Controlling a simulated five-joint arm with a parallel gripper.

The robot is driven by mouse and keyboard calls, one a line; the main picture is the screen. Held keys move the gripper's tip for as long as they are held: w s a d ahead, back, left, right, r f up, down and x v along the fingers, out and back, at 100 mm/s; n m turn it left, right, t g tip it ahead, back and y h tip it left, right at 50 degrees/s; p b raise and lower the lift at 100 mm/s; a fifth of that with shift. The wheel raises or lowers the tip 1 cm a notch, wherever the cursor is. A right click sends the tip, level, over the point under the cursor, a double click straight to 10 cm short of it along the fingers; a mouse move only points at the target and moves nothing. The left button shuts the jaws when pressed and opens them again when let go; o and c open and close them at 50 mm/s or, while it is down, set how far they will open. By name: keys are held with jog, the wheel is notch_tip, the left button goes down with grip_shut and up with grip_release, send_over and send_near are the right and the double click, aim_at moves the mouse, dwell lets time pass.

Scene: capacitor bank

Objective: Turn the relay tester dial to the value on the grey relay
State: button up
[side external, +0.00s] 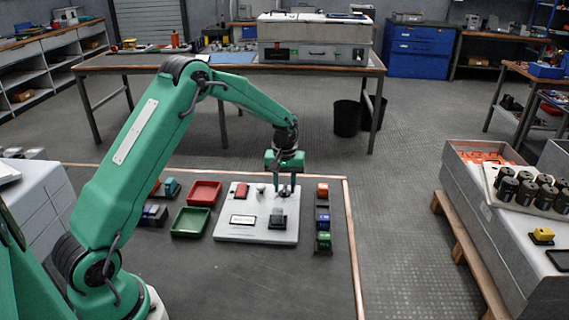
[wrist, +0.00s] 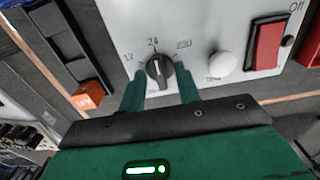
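The tester dial (wrist: 158,71) is a black knob on the pale panel of the relay tester (side external: 228,232), with marks 12, 24 and what looks like 230 around it. Its white line appears to point at about 24. My gripper (wrist: 160,80) is open, with one green finger on each side of the dial and small gaps showing.
A red switch (wrist: 268,44) and white round knob (wrist: 222,64) are beside the dial. Orange (side external: 322,189), blue (side external: 322,219) and green (side external: 323,240) relays stand right of the tester. Red (side external: 204,193) and green (side external: 190,222) trays lie left. The front mat is clear.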

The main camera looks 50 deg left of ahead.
grip_shut()
jog(key=shift+m, duration=0.5)
jog(key=m, duration=0.4)
jog(key=shift+r+m, duration=0.1)
jog(key=shift+m, duration=0.2)
jog(key=m, duration=0.6)
jog(key=shift+m, duration=0.3)
jog(key=shift+w, duration=0.1)
grip_release()
